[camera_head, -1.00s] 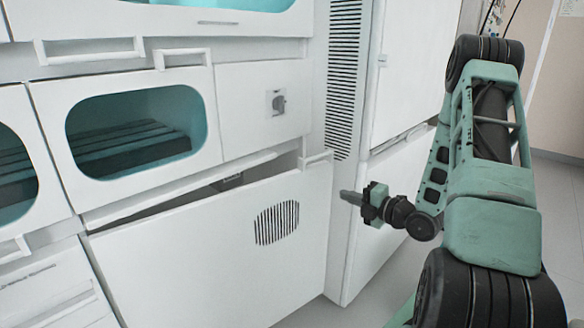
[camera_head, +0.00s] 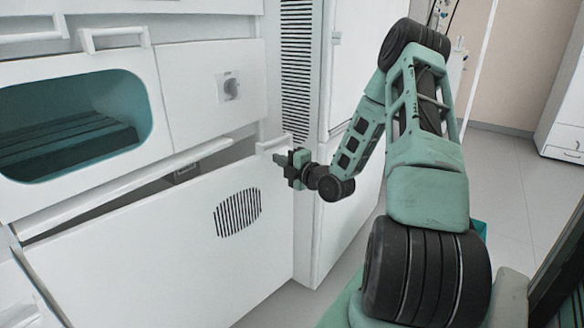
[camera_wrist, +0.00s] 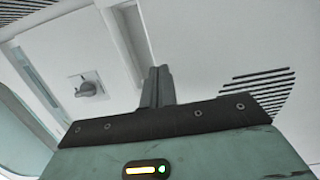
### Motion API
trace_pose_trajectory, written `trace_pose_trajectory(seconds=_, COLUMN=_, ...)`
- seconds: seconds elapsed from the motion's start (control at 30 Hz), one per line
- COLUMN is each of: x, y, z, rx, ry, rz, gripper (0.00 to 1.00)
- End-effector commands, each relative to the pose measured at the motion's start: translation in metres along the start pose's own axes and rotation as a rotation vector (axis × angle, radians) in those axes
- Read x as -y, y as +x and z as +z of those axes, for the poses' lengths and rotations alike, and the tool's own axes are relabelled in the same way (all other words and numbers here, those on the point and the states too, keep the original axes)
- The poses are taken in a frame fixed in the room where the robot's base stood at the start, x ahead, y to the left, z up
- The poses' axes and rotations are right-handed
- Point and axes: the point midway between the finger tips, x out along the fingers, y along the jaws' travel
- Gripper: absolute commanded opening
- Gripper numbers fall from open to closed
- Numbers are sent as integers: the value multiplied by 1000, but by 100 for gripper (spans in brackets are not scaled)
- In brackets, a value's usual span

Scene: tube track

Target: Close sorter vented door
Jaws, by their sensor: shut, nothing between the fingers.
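The sorter vented door (camera_head: 170,255) is a wide white panel low on the sorter, with an oval patch of dark slots (camera_head: 237,212) toward its right side. It stands ajar, with a dark gap along its top edge. A small white handle (camera_head: 273,144) is at its top right corner. My gripper (camera_head: 278,160) is shut and empty by the upper right part of the door, just below the handle. In the wrist view its closed fingers (camera_wrist: 158,82) point over the white panel, left of the slots (camera_wrist: 258,92). I cannot tell whether they touch it.
Above the door are a teal-windowed compartment (camera_head: 75,120) and a panel with a grey knob (camera_head: 230,88), which also shows in the wrist view (camera_wrist: 90,88). A tall white cabinet (camera_head: 355,70) stands right of the sorter. Open grey floor (camera_head: 510,190) lies at right.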

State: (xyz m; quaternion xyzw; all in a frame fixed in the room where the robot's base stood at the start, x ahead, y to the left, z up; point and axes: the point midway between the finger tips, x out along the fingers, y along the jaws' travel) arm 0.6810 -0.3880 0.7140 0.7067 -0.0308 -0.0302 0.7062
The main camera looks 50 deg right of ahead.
Motion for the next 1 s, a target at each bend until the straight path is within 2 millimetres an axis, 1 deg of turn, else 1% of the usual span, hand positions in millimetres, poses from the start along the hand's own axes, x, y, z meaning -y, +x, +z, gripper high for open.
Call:
trace_pose_trajectory(seconds=0.03, x=1, y=6, z=0, rx=-1, ry=-1, rz=1, gripper=0)
trace_pose_trajectory(seconds=0.1, x=1, y=11, z=0, rx=-1, ry=-1, rz=1, gripper=0)
trace_pose_trajectory(seconds=0.2, x=1, y=16, z=0, rx=-1, ry=-1, rz=-1, gripper=0)
trace_pose_trajectory(seconds=0.57, x=0, y=18, z=0, rx=-2, ry=-1, rz=-1, gripper=0)
trace_pose_trajectory(seconds=0.63, x=1, y=22, z=0, rx=-11, ry=-1, rz=1, gripper=0)
trace_pose_trajectory(seconds=0.67, x=2, y=26, z=-1, rx=-18, ry=-2, rz=2, gripper=0)
trace_pose_trajectory(seconds=0.77, x=3, y=48, z=-1, rx=-53, ry=-4, rz=5, gripper=0)
trace_pose_trajectory(seconds=0.9, x=4, y=87, z=-2, rx=-99, ry=-7, rz=3, gripper=0)
trace_pose_trajectory(seconds=1.0, x=4, y=110, z=-4, rx=-104, ry=-6, rz=0, gripper=0)
